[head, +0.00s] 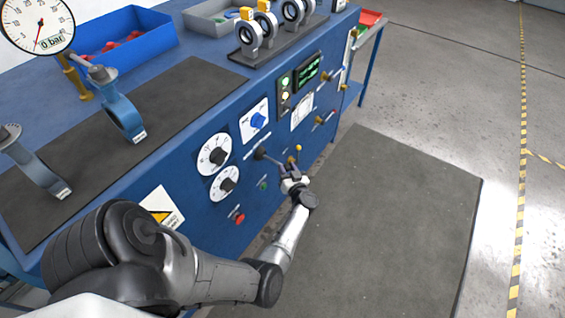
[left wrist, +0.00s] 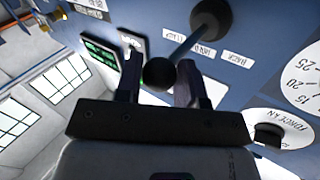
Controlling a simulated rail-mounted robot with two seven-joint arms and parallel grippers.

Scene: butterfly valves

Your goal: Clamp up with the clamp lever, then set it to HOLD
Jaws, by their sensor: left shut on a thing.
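The clamp lever has a dark round hub (head: 260,153) on the blue front panel, with a rod standing out from it. In the left wrist view the lever's rod (left wrist: 184,46) runs from the hub to a black ball knob (left wrist: 158,74). My left gripper (head: 287,171) is shut on the knob; its two dark fingers (left wrist: 158,82) lie on either side of it. Labels (left wrist: 205,50) beside the hub include HOLD and BACK; the first is hard to read. I cannot tell which label the lever points to. My right gripper is in neither view.
Near the lever are two white dials (head: 214,155), a blue knob (head: 257,120), a red button (head: 238,218), a green display (head: 308,71) and small brass-coloured handles. A gauge (head: 37,22) and bins stand on the bench. The floor mat (head: 400,215) in front is clear.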

